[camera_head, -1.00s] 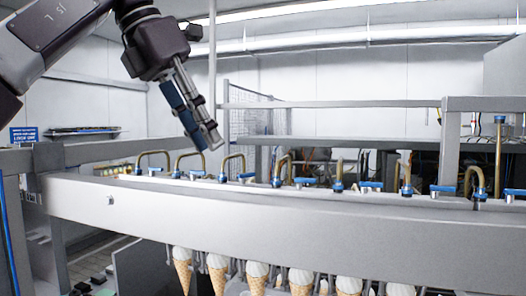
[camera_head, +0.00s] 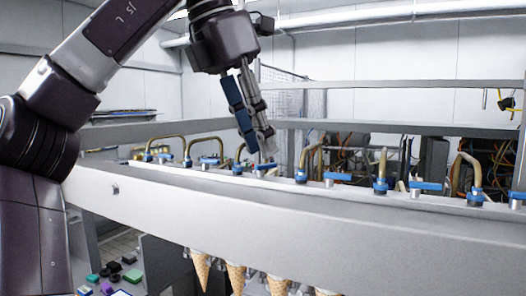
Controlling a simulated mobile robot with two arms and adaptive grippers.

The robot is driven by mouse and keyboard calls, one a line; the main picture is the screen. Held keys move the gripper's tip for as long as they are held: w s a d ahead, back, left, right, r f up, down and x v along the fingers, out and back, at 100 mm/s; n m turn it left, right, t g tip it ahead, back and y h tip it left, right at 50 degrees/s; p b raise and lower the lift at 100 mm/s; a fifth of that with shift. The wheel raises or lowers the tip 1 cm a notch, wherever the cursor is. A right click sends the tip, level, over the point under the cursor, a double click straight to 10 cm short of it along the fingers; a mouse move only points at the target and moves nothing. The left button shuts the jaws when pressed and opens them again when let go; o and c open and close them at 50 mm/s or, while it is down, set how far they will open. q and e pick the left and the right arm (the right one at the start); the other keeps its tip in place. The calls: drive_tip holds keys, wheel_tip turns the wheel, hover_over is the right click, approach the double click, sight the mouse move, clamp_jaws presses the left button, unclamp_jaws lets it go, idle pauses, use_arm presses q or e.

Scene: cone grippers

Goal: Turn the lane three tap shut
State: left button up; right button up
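A row of blue tap handles runs along the top of the white rail (camera_head: 300,205), each beside a brass pipe. No lane numbers are readable. The third handle from the left (camera_head: 264,167) is the one under my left gripper (camera_head: 261,153). That gripper points down with its fingertips just above or behind this handle; contact cannot be told. Its two fingers lie close side by side, one with a blue face, and whether they are shut is unclear. Part of the handle and pipe behind is hidden by the fingers. My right gripper is out of view.
Other handles stand close by on the left (camera_head: 209,161) and right (camera_head: 337,178), with an upright brass pipe (camera_head: 381,162) further right. Ice cream cones (camera_head: 235,277) hang below the rail. A grey crossbar (camera_head: 400,126) runs behind. The space above the rail is mostly free.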

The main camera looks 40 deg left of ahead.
use_arm(q)
drive_tip(key=shift+w+f, duration=0.25)
drive_tip(key=shift+f, duration=0.25)
drive_tip(key=shift+d+f, duration=0.1)
drive_tip(key=shift+f, duration=0.15)
drive_tip(key=shift+d+f, duration=0.1)
drive_tip(key=shift+f, duration=0.05)
drive_tip(key=shift+s, duration=0.1)
drive_tip(key=shift+f, duration=0.1)
clamp_jaws()
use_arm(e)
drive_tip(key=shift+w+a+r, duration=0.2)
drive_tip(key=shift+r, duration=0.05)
